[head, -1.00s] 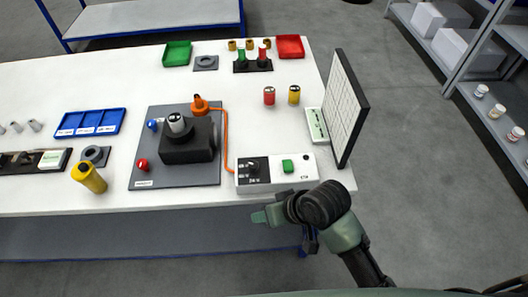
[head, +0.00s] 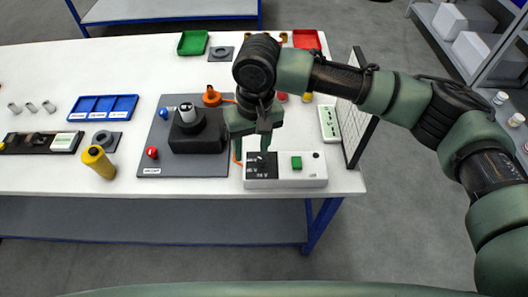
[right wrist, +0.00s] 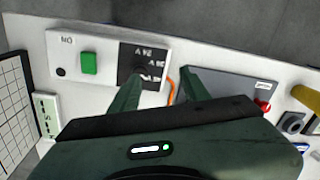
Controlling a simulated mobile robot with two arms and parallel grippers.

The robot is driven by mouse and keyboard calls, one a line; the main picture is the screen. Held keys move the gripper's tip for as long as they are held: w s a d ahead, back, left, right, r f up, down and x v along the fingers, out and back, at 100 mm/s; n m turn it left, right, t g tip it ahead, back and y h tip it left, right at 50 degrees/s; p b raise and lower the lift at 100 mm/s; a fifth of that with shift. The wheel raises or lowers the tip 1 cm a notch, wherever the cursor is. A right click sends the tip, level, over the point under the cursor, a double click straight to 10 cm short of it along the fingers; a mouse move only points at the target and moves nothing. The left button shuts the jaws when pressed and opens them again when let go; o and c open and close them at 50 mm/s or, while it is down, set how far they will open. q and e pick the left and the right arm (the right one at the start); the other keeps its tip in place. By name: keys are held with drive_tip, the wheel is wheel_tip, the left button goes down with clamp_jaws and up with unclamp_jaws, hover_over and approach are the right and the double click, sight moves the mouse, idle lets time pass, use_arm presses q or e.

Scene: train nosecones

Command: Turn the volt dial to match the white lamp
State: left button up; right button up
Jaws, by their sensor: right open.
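The white tester box (head: 290,181) lies at the table's front edge, with a green button (head: 296,162) and a black dial panel (head: 256,170) with white markings at its left. The panel also shows in the right wrist view (right wrist: 144,55); the dial's pointer direction is too small to read. My right gripper (head: 253,150) is open and empty, pointing down just above the panel; one finger overlaps the panel in the right wrist view (right wrist: 160,94). A small dark round spot (right wrist: 61,72) sits beside the button; I cannot identify a lit white lamp. My left gripper is out of view.
A grey board (head: 160,130) carries a black block (head: 198,138) with a white-topped cylinder, left of the box. An orange cable runs between them. An upright panel (head: 358,130) stands to the right. A yellow cylinder (head: 98,162) stands at the left front.

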sight(262, 159)
drive_tip(key=shift+w+d+r+m+h, duration=0.25)
drive_tip(key=shift+w+d+r, duration=0.2)
drive_tip(key=shift+d, duration=0.15)
drive_tip(key=shift+w+d+r+m+h, duration=0.25)
drive_tip(key=shift+w+d+r, duration=0.2)
drive_tip(key=shift+d, duration=0.1)
drive_tip(key=shift+d+f, duration=0.1)
wheel_tip(262, 159, down, 7)
drive_tip(key=shift+f+p, duration=0.2)
drive_tip(key=shift+p, duration=0.55)
clamp_jaws()
